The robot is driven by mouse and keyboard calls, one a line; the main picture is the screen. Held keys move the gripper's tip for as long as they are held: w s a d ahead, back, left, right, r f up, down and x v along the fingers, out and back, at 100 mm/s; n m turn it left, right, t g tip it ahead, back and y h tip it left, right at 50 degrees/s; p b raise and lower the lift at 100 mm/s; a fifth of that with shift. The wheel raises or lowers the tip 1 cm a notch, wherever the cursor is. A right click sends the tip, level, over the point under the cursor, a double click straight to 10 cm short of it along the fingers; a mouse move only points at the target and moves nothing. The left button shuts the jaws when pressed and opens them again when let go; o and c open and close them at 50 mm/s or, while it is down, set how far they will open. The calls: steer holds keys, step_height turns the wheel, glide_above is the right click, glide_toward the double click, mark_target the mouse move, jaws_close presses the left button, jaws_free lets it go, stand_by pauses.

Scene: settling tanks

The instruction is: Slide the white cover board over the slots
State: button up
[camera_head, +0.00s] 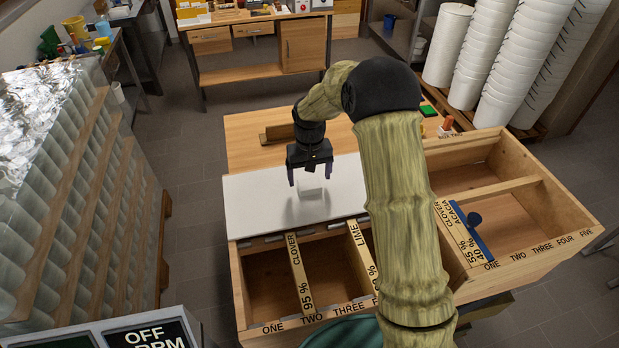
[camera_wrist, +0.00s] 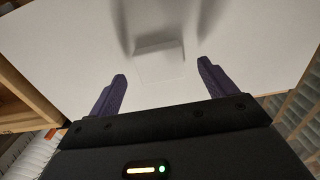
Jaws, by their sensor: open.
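The white cover board (camera_head: 250,203) lies flat across the back part of the left wooden slot box; it also fills much of the wrist view (camera_wrist: 65,55). A small white raised block (camera_head: 312,188) stands on the board and shows in the wrist view (camera_wrist: 160,58). My gripper (camera_head: 310,175) is open above the board, its purple fingers on either side of the block, apart from it in the wrist view (camera_wrist: 162,72). The slot box (camera_head: 290,322) has open front slots, with dividers marked CLOVER (camera_head: 300,277) and LIME (camera_head: 361,250). My arm hides the box's right part.
A second open wooden box (camera_head: 545,262) stands at the right, with a blue piece (camera_head: 470,232) in it. Racks of jars (camera_head: 70,190) stand at left. White buckets (camera_head: 470,60) are stacked at back right. A wooden workbench (camera_head: 255,75) stands behind.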

steer(key=shift+f+p, duration=0.3)
steer(key=shift+f, duration=1.15)
steer(key=c, duration=1.3)
steer(key=s+d+b, duration=0.1)
steer(key=s, duration=0.6)
steer(key=s+d+b, duration=0.2)
steer(key=s, duration=0.6)
steer(key=s+d+b, duration=0.1)
steer(key=s, duration=0.6)
steer(key=shift+s+d, duration=0.25)
steer(key=shift+s, duration=0.05)
stand_by(0.8)
steer(key=o, duration=1.3)
